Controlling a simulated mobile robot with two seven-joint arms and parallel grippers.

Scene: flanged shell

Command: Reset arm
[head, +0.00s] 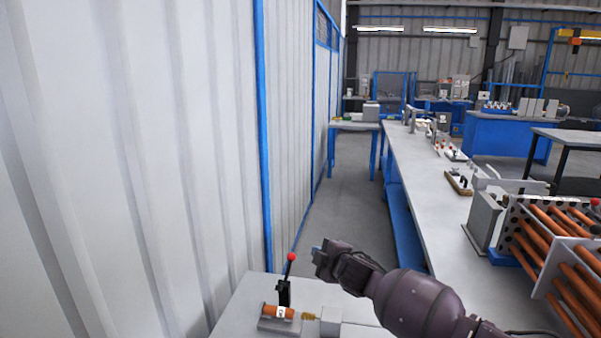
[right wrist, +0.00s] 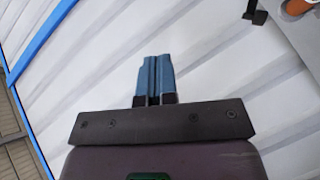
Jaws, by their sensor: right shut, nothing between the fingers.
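My right arm comes in from the lower right in the head view, with its gripper (head: 319,252) above the near table and to the right of a red-knobbed lever. In the right wrist view the two blue fingers of the right gripper (right wrist: 153,78) are together, with nothing between them. They point toward a pale ribbed wall. The right gripper is apart from everything around it. My left gripper is in neither view.
A black lever with a red knob (head: 284,282) stands on the near table (head: 240,297), behind an orange cylinder (head: 279,312). A ribbed wall (head: 150,150) fills the left. A long bench (head: 425,185) and a rack of orange tubes (head: 560,250) are right. The aisle floor (head: 345,195) is clear.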

